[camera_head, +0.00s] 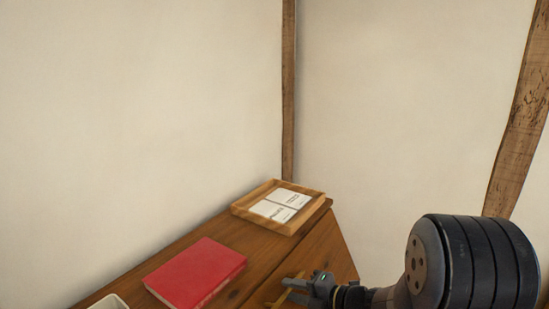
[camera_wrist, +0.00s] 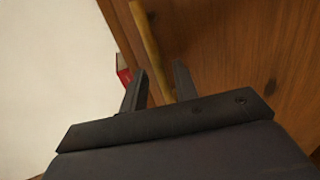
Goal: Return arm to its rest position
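My gripper (camera_head: 298,284) is low at the right front of the wooden desk (camera_head: 262,252) in the head view, with my dark arm link behind it. In the wrist view my gripper (camera_wrist: 157,74) shows two dark fingers spread apart. A thin yellowish-brown rod (camera_wrist: 147,35) runs lengthwise between the fingers, with gaps visible on both sides. A thin yellowish strip also shows by the fingertips in the head view. I cannot tell what the rod is or whether it touches the desk.
A red book (camera_head: 196,272) lies on the desk left of my gripper; its edge shows in the wrist view (camera_wrist: 122,70). A wooden tray (camera_head: 240,212) with white cards (camera_head: 281,205) stands behind. A white container (camera_head: 108,302) is partly cut off. Walls adjoin the desk.

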